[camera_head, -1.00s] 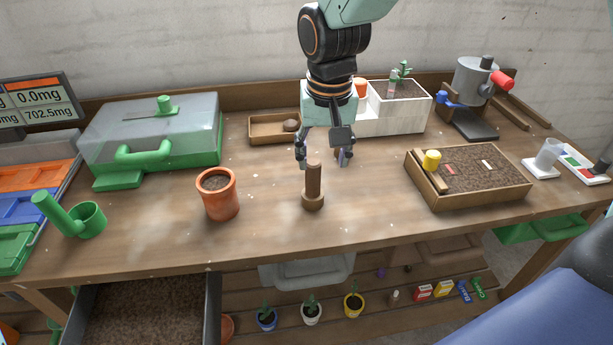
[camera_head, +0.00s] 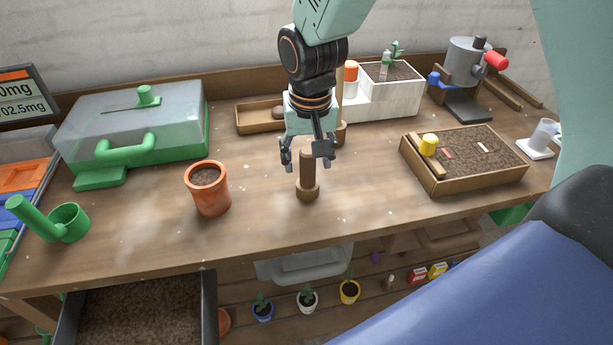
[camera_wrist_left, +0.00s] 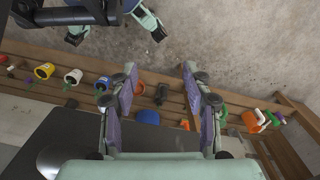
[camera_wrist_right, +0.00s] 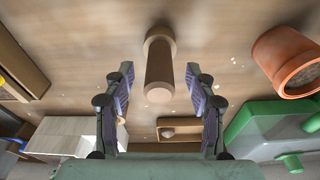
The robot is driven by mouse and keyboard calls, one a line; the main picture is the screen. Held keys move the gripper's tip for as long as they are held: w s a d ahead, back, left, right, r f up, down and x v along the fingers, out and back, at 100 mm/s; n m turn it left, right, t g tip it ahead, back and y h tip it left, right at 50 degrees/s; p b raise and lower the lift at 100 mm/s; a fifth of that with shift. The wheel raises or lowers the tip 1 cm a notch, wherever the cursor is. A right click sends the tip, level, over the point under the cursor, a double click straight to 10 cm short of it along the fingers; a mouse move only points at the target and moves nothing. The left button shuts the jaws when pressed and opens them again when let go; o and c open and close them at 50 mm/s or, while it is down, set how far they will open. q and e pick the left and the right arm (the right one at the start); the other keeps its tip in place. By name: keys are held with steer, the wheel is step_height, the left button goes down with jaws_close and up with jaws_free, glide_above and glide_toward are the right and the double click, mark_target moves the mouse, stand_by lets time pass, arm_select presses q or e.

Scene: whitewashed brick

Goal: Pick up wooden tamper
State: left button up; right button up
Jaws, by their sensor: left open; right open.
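The wooden tamper (camera_head: 307,176) stands upright on the bench, a brown cylinder handle on a wider round base. My right gripper (camera_head: 308,160) is above and just behind it in the head view, fingers pointing down and open. In the right wrist view the tamper (camera_wrist_right: 159,70) lies between and ahead of the two open fingers (camera_wrist_right: 160,85), its handle end toward the gripper, with no contact visible. My left gripper (camera_wrist_left: 160,80) is open and empty in the left wrist view, over the lower shelf and floor. It is not seen in the head view.
A terracotta pot (camera_head: 208,188) with soil stands left of the tamper. A soil tray (camera_head: 465,187) is to the right. Behind are a small wooden box (camera_head: 250,124) and a white planter (camera_head: 395,105). A green-based clear case (camera_head: 135,130) is at left. Bench around the tamper is clear.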

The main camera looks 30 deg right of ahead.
steer(key=shift+w+d+f, duration=0.1)
steer(key=shift+w+f, duration=0.1)
steer(key=shift+f, duration=0.3)
steer(key=shift+w+d+f, duration=0.1)
steer(key=shift+w+f, duration=0.05)
steer(key=shift+f, duration=0.35)
steer(key=shift+s+r, duration=0.15)
steer(key=shift+s, duration=0.05)
steer(key=shift+a, duration=0.1)
steer(key=shift+c, duration=0.9)
steer(key=shift+w, duration=0.2)
steer(key=c, duration=0.6)
steer(key=shift+s, duration=0.15)
jaws_close()
